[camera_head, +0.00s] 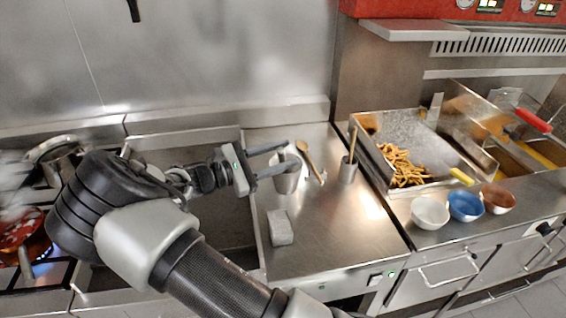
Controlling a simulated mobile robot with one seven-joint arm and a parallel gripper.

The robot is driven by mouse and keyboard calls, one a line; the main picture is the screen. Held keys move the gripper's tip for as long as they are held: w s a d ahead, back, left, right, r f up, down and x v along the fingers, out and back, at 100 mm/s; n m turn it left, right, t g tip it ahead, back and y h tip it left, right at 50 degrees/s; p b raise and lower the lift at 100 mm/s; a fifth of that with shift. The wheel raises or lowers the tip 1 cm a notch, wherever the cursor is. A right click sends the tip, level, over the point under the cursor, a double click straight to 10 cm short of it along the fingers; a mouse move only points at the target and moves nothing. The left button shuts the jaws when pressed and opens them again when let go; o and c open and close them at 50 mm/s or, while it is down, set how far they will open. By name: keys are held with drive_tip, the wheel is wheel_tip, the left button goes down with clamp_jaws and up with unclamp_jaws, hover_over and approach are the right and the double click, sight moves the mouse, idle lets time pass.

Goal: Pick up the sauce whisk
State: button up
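I cannot make out a whisk for certain. A wooden handle (352,140) stands upright in a small metal cup (348,171) on the steel counter; what is at its lower end is hidden in the cup. A wooden spoon-like utensil (306,155) lies slanted to the left of that cup, and its lower end is too small to identify. My gripper (290,156) is open, its two fingers pointing right above a metal pot (288,181), with nothing visible between them. The gripper is left of both wooden utensils, and its lower finger covers part of the pot.
A grey block (280,228) lies at the counter's (330,235) front left. A tray of fries (403,167) is to the right, with white (430,213), blue (466,206) and brown (498,198) bowls before it. A lit burner (45,252) is at far left. The counter's front right is clear.

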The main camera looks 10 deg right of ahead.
drive_tip(key=shift+x, duration=1.95)
drive_tip(key=shift+w+r, duration=0.1)
drive_tip(key=shift+w, duration=0.05)
clamp_jaws()
drive_tip(key=shift+r, duration=0.1)
